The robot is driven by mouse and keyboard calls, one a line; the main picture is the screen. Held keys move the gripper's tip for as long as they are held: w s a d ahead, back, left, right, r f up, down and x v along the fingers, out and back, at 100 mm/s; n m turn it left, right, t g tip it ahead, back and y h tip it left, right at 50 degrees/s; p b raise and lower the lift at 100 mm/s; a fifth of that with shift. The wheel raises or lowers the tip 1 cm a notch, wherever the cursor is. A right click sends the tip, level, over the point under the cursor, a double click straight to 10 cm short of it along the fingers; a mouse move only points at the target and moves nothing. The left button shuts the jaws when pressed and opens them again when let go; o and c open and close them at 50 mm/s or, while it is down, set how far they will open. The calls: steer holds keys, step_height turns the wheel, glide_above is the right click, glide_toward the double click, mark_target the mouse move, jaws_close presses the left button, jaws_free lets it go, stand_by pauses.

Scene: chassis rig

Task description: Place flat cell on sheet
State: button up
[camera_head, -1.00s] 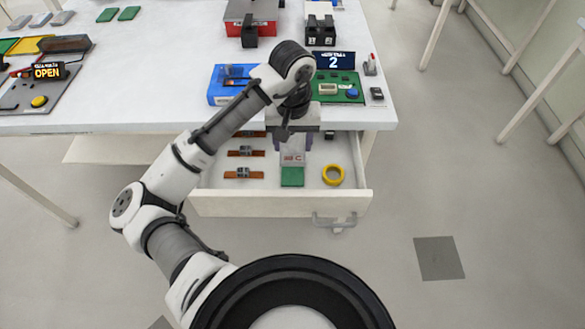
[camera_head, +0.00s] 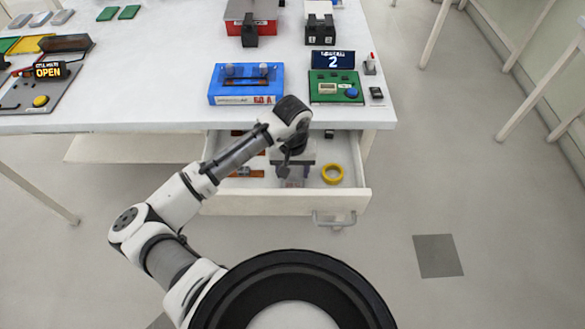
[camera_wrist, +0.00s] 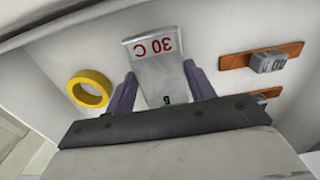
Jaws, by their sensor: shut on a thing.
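The flat cell, a silver pouch marked "30 C" (camera_wrist: 158,62), is between the two fingers of my gripper (camera_wrist: 161,76) in the wrist view. My gripper is shut on it. In the head view my gripper (camera_head: 293,174) is low inside the open drawer (camera_head: 285,205), and only a small part of the cell shows below it. The green square seen in the drawer earlier is not visible now. I cannot tell whether the cell touches the drawer floor or which thing is the sheet.
A yellow ring (camera_head: 332,174) lies right of my gripper in the drawer. Orange-brown strips with small grey blocks (camera_wrist: 268,62) lie on the other side. On the table behind stand a blue box (camera_head: 246,84) and a green panel (camera_head: 335,87). Flat green pieces (camera_head: 129,13) lie far left.

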mark_target(293, 173)
steer(key=o, duration=1.2)
steer(key=shift+f, duration=0.1)
step_height(293, 173, up, 12)
steer(key=b, duration=0.1)
